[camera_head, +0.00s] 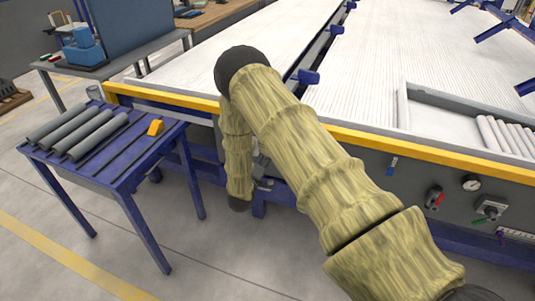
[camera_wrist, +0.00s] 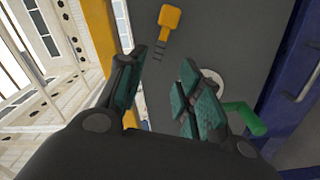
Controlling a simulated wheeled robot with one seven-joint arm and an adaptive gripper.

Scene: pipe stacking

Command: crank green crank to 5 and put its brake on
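In the wrist view, a green crank handle (camera_wrist: 243,117) sticks out from a grey panel (camera_wrist: 215,30), just right of my right finger. A pale round disc (camera_wrist: 213,77) shows behind that finger; the finger hides part of the crank's hub. My gripper (camera_wrist: 160,78) has its fingers spread, with nothing between them. A yellow lever (camera_wrist: 168,22) with a short row of dark marks is beyond the fingertips. In the head view, a small green handle (camera_head: 480,221) is at the right of the front panel; I cannot tell if it is the same crank. No number is readable.
The yellow-edged machine table (camera_head: 370,142) has a grey front panel with a red lever (camera_head: 437,198), blue lever (camera_head: 391,168) and gauge (camera_head: 471,183). A blue rack (camera_head: 120,176) with grey pipes (camera_head: 92,134) stands left. Open floor lies in front.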

